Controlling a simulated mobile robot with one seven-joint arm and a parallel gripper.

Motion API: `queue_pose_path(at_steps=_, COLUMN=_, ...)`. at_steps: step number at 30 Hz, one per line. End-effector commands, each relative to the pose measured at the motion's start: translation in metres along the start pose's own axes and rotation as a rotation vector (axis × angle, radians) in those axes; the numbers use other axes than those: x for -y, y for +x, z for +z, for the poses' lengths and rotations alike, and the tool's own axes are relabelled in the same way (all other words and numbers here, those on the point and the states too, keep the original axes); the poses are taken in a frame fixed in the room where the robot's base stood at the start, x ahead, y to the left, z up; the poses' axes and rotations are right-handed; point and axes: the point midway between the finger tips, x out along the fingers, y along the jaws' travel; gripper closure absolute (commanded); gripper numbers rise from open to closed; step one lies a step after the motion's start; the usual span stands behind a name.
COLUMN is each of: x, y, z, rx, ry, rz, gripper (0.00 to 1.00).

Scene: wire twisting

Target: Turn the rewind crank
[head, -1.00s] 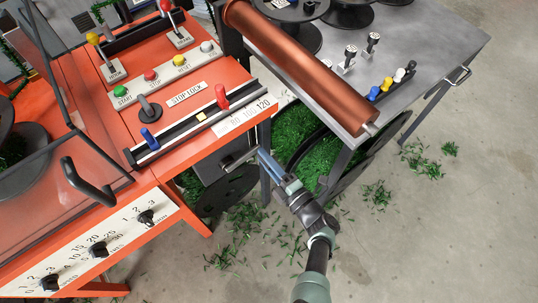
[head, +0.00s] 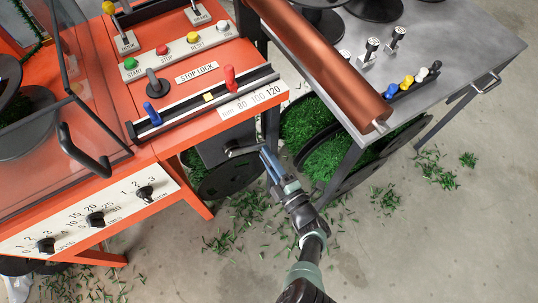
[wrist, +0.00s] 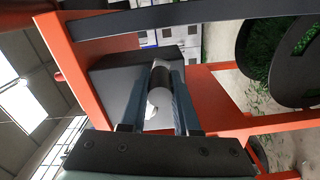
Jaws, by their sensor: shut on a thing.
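The rewind crank (head: 243,150) is a thin grey metal arm on a dark box below the right end of the orange machine. My gripper (head: 267,156) is at the crank's outer end, reaching up from the lower right. In the wrist view my gripper (wrist: 156,102) has one finger on each side of the crank's round handle (wrist: 160,105), which is pale grey in front and dark behind. The gripper is shut on this handle. The crank's pivot is hard to make out in the head view.
The orange machine (head: 160,185) has levers, buttons and knobs. To the right is a grey metal table (head: 455,55) with a copper roller (head: 335,62) and its leg near my gripper. Dark reels with green material stand below. The floor (head: 430,240) at right is mostly clear, with green scraps.

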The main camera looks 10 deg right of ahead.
Motion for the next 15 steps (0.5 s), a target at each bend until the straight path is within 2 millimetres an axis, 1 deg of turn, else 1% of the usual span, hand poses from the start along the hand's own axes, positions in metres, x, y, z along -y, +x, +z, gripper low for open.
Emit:
queue_pose_path(at_steps=1, x=0.0024, y=-0.0005, z=-0.0016, rx=-0.003, ry=0.000, rz=-0.005, gripper=1.00)
queue_pose_path(at_steps=11, x=0.0022, y=-0.0004, z=-0.0016, rx=-0.003, ry=-0.001, rz=-0.005, gripper=1.00)
queue_pose_path(at_steps=12, x=0.0021, y=-0.0004, z=-0.0015, rx=-0.003, ry=-0.001, rz=-0.005, gripper=0.63)
queue_pose_path(at_steps=14, x=0.0019, y=-0.0003, z=-0.0014, rx=-0.003, ry=-0.001, rz=-0.004, gripper=0.52)
queue_pose_path(at_steps=15, x=0.0017, y=-0.0002, z=-0.0012, rx=-0.002, ry=-0.001, rz=-0.004, gripper=0.45)
